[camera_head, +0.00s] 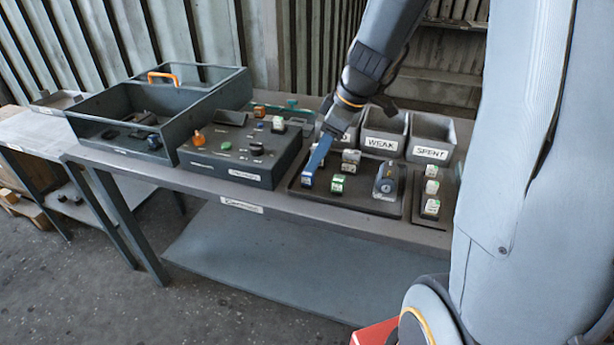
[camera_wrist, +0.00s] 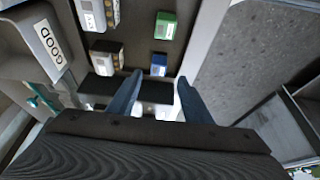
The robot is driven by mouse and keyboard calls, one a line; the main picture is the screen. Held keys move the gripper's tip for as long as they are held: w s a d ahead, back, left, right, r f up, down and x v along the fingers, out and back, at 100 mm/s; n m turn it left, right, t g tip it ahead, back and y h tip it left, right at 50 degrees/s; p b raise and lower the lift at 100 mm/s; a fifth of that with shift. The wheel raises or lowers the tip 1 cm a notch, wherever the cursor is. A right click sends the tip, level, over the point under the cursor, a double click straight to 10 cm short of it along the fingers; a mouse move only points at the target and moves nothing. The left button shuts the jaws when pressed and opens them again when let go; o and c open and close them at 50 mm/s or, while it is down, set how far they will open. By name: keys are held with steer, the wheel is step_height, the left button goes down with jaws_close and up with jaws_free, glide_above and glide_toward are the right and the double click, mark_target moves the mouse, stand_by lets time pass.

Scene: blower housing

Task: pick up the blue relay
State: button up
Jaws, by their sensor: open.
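The blue relay (camera_head: 307,181) stands at the left end of a dark tray (camera_head: 360,204) on the bench. In the wrist view the blue relay (camera_wrist: 159,64) shows just beyond my fingertips, roughly centred between them. My gripper (camera_head: 314,163) points down at the relay from above; in the wrist view its two blue fingers (camera_wrist: 160,78) are apart with nothing held. In the head view the near finger hides the other one. The gap between fingertips and relay is hard to judge.
A control box (camera_head: 240,157) stands left; a smaller tray (camera_head: 447,190) with white relays stands right.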

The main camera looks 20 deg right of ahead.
mark_target(308, 179)
steer(key=shift+p+x, duration=0.85)
steer(key=shift+x, duration=1.9)
steer(key=shift+w+d, duration=0.1)
steer(key=c, duration=0.9)
